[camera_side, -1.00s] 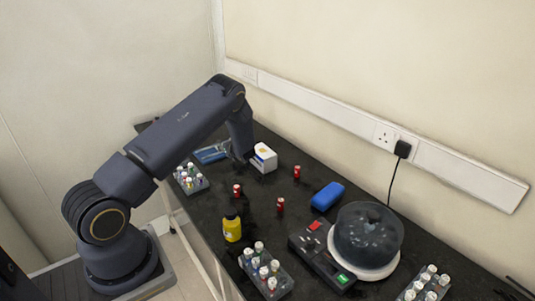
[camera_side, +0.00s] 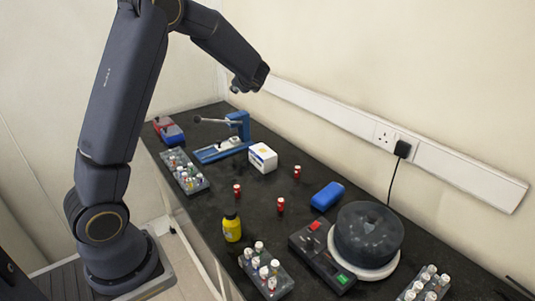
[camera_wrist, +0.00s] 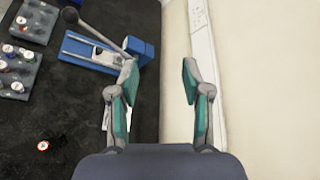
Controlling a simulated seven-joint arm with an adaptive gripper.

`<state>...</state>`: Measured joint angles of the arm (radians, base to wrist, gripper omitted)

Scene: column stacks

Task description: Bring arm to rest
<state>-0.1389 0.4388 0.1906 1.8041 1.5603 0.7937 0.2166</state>
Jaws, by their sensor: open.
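My gripper (camera_wrist: 159,85) is open and empty in the wrist view, its two green-padded fingers wide apart. In the side view my gripper (camera_side: 240,86) is raised high above the far end of the bench, near the wall. Its fingers are too small to make out there. My arm stands bent upward, clear of everything on the black bench (camera_side: 265,215). Below the gripper is a blue press-like device with a lever (camera_side: 228,146), which also shows at the upper left of the wrist view (camera_wrist: 92,53).
A white box (camera_side: 263,158), several red-capped vials, a yellow bottle (camera_side: 232,228), a blue case (camera_side: 327,196) and a dark round device (camera_side: 368,237) stand on the bench. Vial racks (camera_side: 184,170) line its front edge. The wall with a white socket rail (camera_side: 340,127) is close behind.

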